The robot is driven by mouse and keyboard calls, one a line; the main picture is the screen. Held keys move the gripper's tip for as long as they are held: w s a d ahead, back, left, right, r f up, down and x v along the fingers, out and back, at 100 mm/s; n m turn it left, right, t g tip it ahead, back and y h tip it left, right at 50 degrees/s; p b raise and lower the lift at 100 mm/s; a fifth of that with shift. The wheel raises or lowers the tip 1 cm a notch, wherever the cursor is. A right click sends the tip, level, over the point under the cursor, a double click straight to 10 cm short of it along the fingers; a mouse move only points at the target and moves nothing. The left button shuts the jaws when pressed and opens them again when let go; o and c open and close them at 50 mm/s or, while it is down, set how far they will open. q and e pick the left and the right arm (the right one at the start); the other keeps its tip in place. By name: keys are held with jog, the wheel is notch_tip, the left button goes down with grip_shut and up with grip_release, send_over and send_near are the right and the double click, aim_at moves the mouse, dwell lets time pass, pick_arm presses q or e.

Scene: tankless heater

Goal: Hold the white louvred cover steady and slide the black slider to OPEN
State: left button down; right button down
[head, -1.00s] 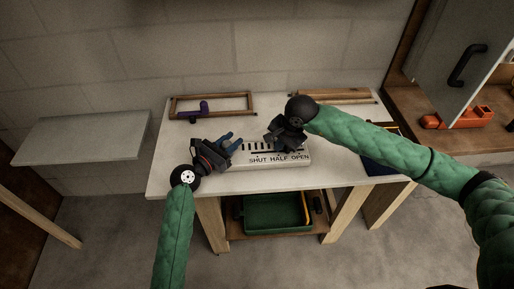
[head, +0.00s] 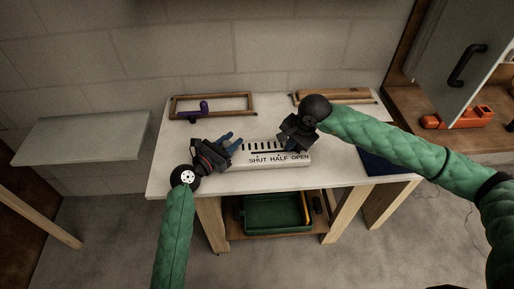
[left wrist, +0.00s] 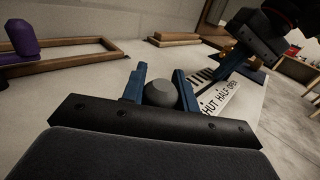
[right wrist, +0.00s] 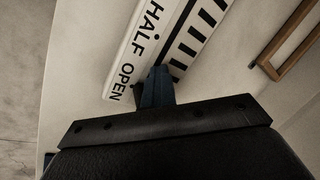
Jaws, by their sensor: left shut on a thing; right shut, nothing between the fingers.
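The white louvred cover (head: 270,160) lies on the table, marked SHUT, HALF and OPEN along its near side. My left gripper (head: 234,143) is at its left end, its blue fingers shut on a grey round knob (left wrist: 161,93). My right gripper (head: 294,148) is shut and points down at the right part of the cover. In the right wrist view its fingers (right wrist: 157,78) stand beside the word OPEN. A small dark piece (right wrist: 138,91) shows beside them, perhaps the black slider, mostly hidden; whether they touch it I cannot tell.
A wooden frame (head: 172,107) with a purple clamp-like object (head: 203,107) lies at the table's back left. Wooden pieces (head: 340,96) lie at the back right. A dark blue item (head: 378,163) is on the right edge. The front left of the table is clear.

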pick_arm(q)
jog(key=shift+f, duration=0.1)
pick_arm(e)
jog(key=shift+a, duration=0.6)
jog(key=shift+r, duration=0.1)
notch_tip(320, 180, up, 7)
dwell(0.6)
pick_arm(q)
jog(key=c, duration=1)
grip_release()
jog(key=v, duration=1.2)
